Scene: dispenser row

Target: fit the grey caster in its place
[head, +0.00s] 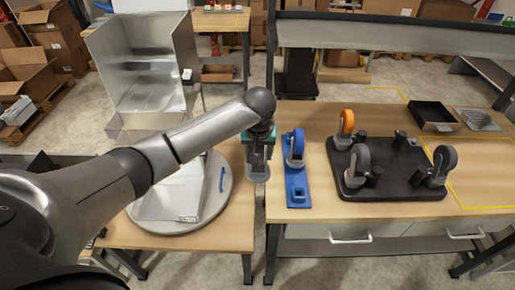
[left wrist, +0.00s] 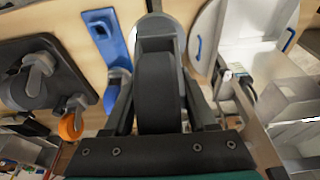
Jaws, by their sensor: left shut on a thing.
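My left gripper (head: 259,150) is shut on the grey caster, held above the bench's left end, left of the blue stand (head: 297,190). In the left wrist view the grey caster (left wrist: 155,92) shows its dark wheel between the fingers (left wrist: 160,112). Its pale grey body (head: 257,172) hangs below the fingers in the head view. The black base plate (head: 390,190) lies to the right. It carries an orange-wheeled caster (head: 346,124) at its back left and dark-wheeled casters at the front left (head: 358,163) and front right (head: 440,163). Its back-right corner has no wheel. My right gripper is out of view.
A blue-wheeled caster (head: 294,148) stands on the blue stand, close beside my gripper. Short black posts (head: 373,177) rise from the base plate. A round turntable (head: 170,227) with a metal sheet is at left. A black tray (head: 433,115) lies at back right.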

